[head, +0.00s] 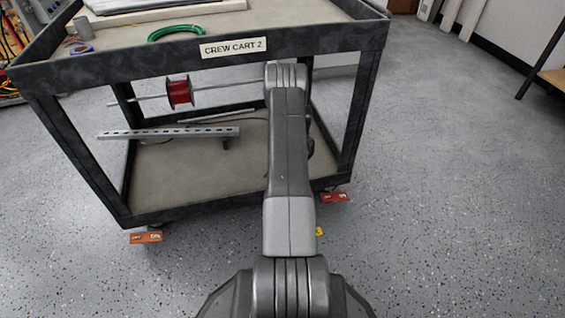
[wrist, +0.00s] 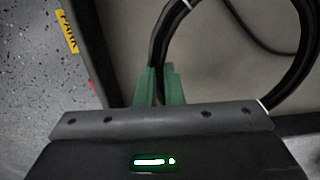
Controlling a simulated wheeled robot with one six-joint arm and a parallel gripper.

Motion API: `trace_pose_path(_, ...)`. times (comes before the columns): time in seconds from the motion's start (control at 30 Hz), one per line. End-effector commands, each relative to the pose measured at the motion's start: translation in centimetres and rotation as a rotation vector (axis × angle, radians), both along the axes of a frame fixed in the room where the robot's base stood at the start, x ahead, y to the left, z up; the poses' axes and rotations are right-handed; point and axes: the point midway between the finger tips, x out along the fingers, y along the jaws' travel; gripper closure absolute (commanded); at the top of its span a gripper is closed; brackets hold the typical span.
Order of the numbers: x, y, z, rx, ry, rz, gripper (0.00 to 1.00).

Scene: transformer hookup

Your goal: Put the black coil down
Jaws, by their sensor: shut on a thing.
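The black coil (wrist: 158,45) is a thick ring of cable with light ties in the wrist view. It arches from the fingers out of the top of the picture and down the right side. My gripper (wrist: 160,84), with green fingertips, is shut on the coil's left side. The coil is over or on the beige lower shelf (wrist: 210,60) of the cart; I cannot tell whether it touches. In the head view my arm hides the gripper and most of the coil.
The cart, labelled CREW CART 2 (head: 234,48), has dark posts and rims. Its lower shelf holds a slotted metal rail (head: 170,132). A red spool (head: 180,93) hangs on a rod above. A green coil (head: 176,33) lies on top. Floor to the right is clear.

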Motion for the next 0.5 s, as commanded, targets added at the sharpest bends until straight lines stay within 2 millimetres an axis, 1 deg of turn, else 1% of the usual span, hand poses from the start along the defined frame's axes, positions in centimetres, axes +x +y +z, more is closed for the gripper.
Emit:
trace_pose_path(0.03,0.1,0.0,-1.4,-0.001,-0.001,0.000,1.00)
trace_pose_path(0.1,0.1,0.0,-2.4,0.000,-0.003,0.000,1.00)
trace_pose_path(0.3,0.1,0.0,-3.9,0.000,-0.003,0.001,1.00)
trace_pose_path(0.5,0.1,0.0,-6.6,0.000,-0.003,0.001,1.00)
